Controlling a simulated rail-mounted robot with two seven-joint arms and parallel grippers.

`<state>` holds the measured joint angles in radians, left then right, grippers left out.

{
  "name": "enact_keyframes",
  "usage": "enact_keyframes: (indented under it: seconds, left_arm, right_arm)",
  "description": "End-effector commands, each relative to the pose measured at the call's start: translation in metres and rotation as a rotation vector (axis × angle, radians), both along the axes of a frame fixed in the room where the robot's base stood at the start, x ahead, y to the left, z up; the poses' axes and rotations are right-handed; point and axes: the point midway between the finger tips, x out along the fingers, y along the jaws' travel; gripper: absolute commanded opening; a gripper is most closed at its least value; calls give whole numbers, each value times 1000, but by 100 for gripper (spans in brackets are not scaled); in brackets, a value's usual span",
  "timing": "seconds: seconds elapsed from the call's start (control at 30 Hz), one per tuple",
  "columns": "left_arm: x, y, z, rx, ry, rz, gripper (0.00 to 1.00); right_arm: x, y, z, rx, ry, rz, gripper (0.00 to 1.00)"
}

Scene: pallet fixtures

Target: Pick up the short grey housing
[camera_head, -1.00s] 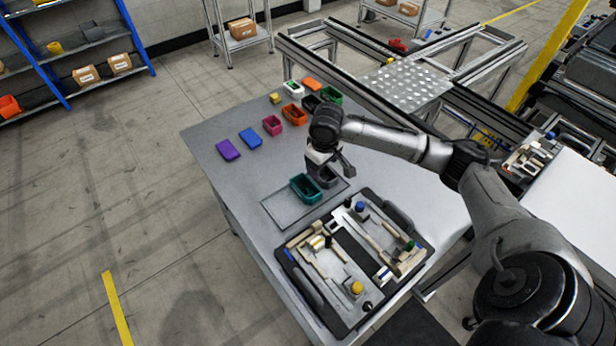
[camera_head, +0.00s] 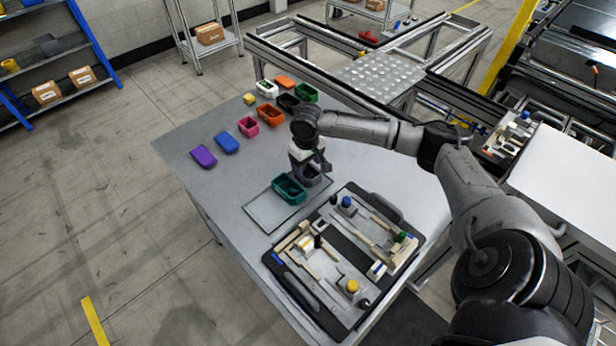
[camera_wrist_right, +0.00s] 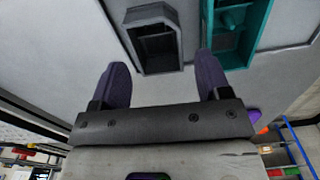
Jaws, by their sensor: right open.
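The short grey housing (camera_wrist_right: 153,40) is a dark grey, open-topped box on the table, just beyond my right fingers in the right wrist view. In the head view the housing (camera_head: 318,179) is partly hidden by my right gripper (camera_head: 312,166), directly beside the teal housing. My right gripper (camera_wrist_right: 163,64) is open, with its two dark fingers spread wider than the box and nothing between them. The teal housing (camera_head: 289,188) stands close by, and it also shows in the right wrist view (camera_wrist_right: 232,35). My left gripper is in neither view.
A black tool tray (camera_head: 386,287) lies at the table's near side. Purple (camera_head: 203,156), blue (camera_head: 227,143), pink (camera_head: 248,127) and orange (camera_head: 271,114) parts line the far left. The grey table (camera_head: 200,185) is clear at its left edge.

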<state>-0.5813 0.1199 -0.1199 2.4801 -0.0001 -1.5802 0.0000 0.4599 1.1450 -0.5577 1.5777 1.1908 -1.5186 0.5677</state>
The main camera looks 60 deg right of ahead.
Motion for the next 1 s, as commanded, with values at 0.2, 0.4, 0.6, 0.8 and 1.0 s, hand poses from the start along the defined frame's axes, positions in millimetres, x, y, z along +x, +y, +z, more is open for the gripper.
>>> enact_keyframes:
  seconds: [0.2,0.4,0.6,0.8,1.0]
  left_arm:
    - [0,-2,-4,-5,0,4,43]
    - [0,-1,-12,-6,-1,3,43]
    - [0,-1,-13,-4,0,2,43]
    - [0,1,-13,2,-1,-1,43]
    - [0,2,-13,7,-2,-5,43]
  right_arm:
    - [-1,-1,-14,0,1,1,70]
    - [-1,-3,-41,0,1,1,70]
    - [-1,-3,-52,-1,-2,1,70]
    - [-1,-3,-52,-1,-1,1,65]
    - [-1,-3,-51,-1,-1,1,46]
